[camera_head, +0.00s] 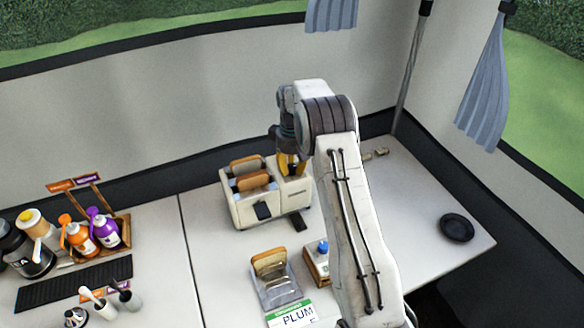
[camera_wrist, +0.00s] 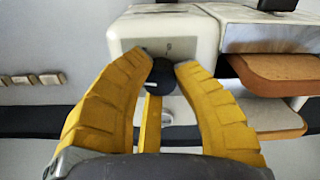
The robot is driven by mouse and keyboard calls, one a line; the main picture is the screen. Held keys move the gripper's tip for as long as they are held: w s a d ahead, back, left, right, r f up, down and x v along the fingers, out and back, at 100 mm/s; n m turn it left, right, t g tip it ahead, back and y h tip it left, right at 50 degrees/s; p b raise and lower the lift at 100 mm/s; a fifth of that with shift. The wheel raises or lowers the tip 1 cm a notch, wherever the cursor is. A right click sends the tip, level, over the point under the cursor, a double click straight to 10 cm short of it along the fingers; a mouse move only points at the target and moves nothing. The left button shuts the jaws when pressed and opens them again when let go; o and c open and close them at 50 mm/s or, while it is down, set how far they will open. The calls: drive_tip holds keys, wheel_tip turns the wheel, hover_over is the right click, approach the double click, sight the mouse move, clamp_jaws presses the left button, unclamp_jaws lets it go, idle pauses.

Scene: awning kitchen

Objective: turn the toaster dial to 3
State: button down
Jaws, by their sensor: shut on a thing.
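The cream toaster (camera_head: 268,203) stands on the white counter with two browned bread slices (camera_head: 252,181) in its slots. In the wrist view the toaster (camera_wrist: 160,30) fills the top, and its dark round dial (camera_wrist: 161,77) sits between my yellow fingertips. My gripper (camera_wrist: 163,68) is shut on the dial. In the head view my gripper (camera_head: 289,164) reaches down at the toaster's back right end, and the dial is hidden there. A small mark shows on the toaster beside the dial, but I cannot read the setting.
Bottles (camera_head: 78,237) stand at left. A black round dish (camera_head: 457,228) sits at right, with clear counter around it.

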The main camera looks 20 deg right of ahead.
sight(292, 167)
drive_tip(key=shift+s+f, duration=0.1)
drive_tip(key=shift+f, duration=0.05)
drive_tip(key=c, duration=0.9)
unclamp_jaws()
drive_tip(key=shift+r, duration=0.2)
wheel_tip(292, 167, up, 12)
drive_tip(key=shift+f, duration=0.15)
idle(0.3)
